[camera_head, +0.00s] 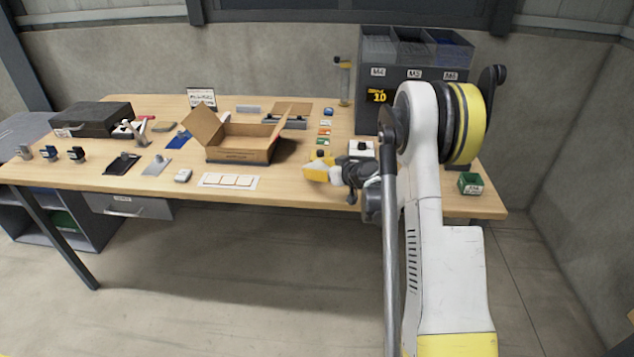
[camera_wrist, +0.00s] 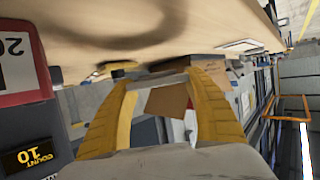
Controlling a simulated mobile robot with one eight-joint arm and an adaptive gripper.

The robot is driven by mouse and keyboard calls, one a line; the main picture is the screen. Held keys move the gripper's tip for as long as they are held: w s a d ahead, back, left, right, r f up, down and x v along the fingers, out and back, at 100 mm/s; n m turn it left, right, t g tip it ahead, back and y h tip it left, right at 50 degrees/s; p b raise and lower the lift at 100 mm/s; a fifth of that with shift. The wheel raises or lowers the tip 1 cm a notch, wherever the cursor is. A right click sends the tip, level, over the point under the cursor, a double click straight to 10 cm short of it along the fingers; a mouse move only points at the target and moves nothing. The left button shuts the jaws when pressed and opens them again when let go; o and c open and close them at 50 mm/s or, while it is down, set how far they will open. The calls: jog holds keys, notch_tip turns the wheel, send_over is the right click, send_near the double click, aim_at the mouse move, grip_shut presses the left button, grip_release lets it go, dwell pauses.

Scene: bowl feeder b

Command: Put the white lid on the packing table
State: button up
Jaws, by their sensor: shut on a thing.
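My gripper (camera_head: 319,168) is low over the front edge of the packing table (camera_head: 285,187), right of the open cardboard box. In the wrist view its two yellow fingers (camera_wrist: 160,88) are apart, with a thin pale piece between their tips. I take this piece for the white lid (camera_wrist: 158,78), seen almost edge-on. The fingers and wrist hide most of it in the head view, and I cannot tell whether it touches the table. The table top (camera_wrist: 140,30) fills the upper part of the wrist view.
The open cardboard box (camera_head: 238,155) stands left of my gripper. A white card strip (camera_head: 228,181) lies at the front edge. A white block with a dark top (camera_head: 361,148) is close behind my wrist. A grey bin rack (camera_head: 415,72) stands at the back right.

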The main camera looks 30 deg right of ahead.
aim_at(318, 182)
jog(key=shift+f+b, duration=1)
jog(key=shift+f, duration=1)
